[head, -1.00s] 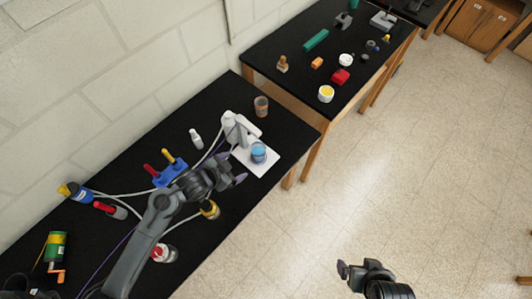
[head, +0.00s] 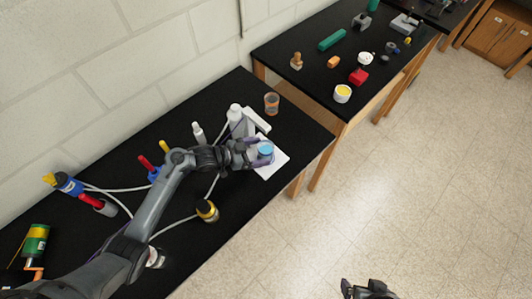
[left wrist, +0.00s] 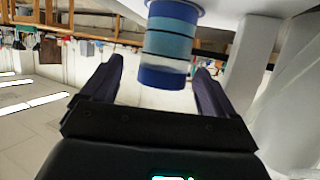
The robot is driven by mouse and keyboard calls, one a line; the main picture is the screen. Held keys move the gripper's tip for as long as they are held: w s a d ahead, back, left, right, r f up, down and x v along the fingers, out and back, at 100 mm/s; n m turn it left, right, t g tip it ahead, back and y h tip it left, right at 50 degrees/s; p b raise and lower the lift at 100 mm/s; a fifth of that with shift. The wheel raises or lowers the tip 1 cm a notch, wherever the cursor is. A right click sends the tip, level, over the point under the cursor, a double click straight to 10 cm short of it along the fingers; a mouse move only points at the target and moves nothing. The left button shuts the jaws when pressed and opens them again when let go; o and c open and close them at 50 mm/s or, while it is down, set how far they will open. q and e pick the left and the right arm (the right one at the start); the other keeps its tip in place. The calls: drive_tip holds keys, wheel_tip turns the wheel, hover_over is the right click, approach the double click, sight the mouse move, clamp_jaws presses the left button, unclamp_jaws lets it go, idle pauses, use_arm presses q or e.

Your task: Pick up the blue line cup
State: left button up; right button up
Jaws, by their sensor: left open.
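The blue line cup (head: 265,149) stands on a flat white square (head: 281,158) near the front edge of the near black table. In the left wrist view the cup (left wrist: 168,45) shows blue bands and a clear band, with the picture upside down. My left gripper (head: 260,152) is open at the cup, with one dark finger on each side. In the left wrist view the gripper (left wrist: 157,75) shows gaps between both fingers and the cup. My right gripper (head: 368,287) is at the bottom edge, away from the tables, only partly in view; its jaws are unclear.
A white device (head: 240,122) stands close behind the cup, and a brown cup (head: 271,103) is further back. A white bottle (head: 199,133) and a yellow-topped jar (head: 207,210) flank my left arm. Cables cross the table. A second black table (head: 310,82) holds several objects.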

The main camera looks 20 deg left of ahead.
sight(270, 149)
use_arm(q)
drive_tip(key=shift+x, duration=2.7)
drive_tip(key=shift+w+a, duration=0.15)
drive_tip(key=c, duration=1)
drive_tip(key=shift+c, duration=0.2)
